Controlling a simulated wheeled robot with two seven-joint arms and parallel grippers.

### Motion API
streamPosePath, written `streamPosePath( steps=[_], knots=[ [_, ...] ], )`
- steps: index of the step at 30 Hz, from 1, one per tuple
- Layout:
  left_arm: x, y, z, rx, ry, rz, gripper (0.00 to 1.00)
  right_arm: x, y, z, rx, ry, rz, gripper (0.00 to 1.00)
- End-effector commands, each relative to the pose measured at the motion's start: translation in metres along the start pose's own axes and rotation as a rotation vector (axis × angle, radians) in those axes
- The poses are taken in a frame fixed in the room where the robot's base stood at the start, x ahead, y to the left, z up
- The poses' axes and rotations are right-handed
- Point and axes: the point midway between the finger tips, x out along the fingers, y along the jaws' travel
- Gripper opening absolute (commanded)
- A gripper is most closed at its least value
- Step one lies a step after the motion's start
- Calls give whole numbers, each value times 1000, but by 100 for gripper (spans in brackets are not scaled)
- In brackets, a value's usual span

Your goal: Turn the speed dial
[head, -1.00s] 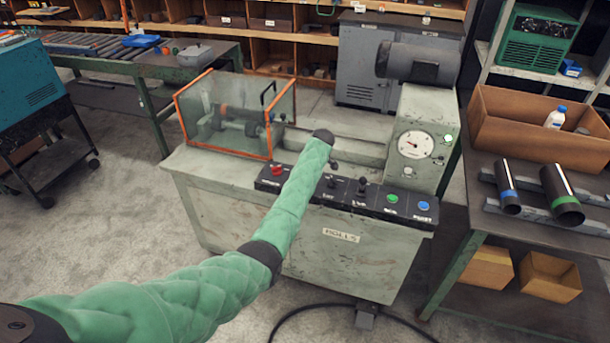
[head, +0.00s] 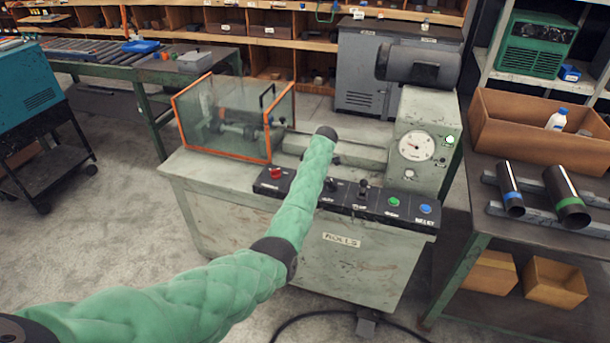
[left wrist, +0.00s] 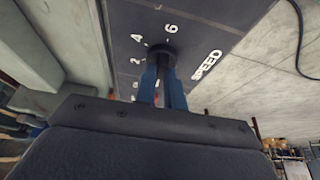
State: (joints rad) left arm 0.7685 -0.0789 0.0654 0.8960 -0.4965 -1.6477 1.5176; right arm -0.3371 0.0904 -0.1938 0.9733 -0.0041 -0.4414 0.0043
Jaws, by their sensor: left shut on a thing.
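The speed dial (left wrist: 162,54) is a dark round knob in the left wrist view. It sits on a black panel beside white numbers 2, 4 and 6 and the word SPEED. My left gripper (left wrist: 163,76) has its blue fingers shut on the dial from below in that view. A pointer mark on the dial is not visible. In the head view my green-sleeved left arm crosses the machine, and the left gripper is hidden behind it. The black control panel (head: 289,185) is partly covered by that arm. My right gripper is not in view.
The panel also carries a red button (head: 275,173), a green button (head: 393,202), a blue button (head: 425,208) and a lever (head: 363,187). A clear guard with orange edges (head: 222,152) stands at the machine's left. A gauge (head: 416,146) is at the right. A cable lies on the floor.

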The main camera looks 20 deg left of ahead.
Motion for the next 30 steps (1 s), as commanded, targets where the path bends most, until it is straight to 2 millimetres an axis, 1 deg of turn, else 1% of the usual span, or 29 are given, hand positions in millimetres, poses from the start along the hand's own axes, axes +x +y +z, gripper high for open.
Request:
streamPosePath(
  steps=[1,4,5,6,8,17,20,22,23,24,25,30],
  knots=[
    [-3,2,-2,-3,2,5,0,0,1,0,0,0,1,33],
    [-3,2,-2,-2,2,5,0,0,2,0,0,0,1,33],
    [-3,2,-2,-2,2,5,13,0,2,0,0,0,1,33],
    [-3,2,-2,-2,1,5,21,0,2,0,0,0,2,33],
    [-2,2,-2,-2,1,4,32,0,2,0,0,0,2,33],
    [-2,1,-1,0,0,2,33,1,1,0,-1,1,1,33],
    [-6,1,0,0,0,3,33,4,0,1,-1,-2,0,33],
    [-13,1,1,0,0,3,33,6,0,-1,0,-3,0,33],
    [-17,1,1,0,0,4,33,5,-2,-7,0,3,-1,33],
    [-23,1,1,0,-1,4,33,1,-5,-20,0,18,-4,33],
    [-27,1,1,-1,-1,4,33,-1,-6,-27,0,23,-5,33],
    [-52,1,1,-1,0,4,33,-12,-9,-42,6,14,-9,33]
  ],
)
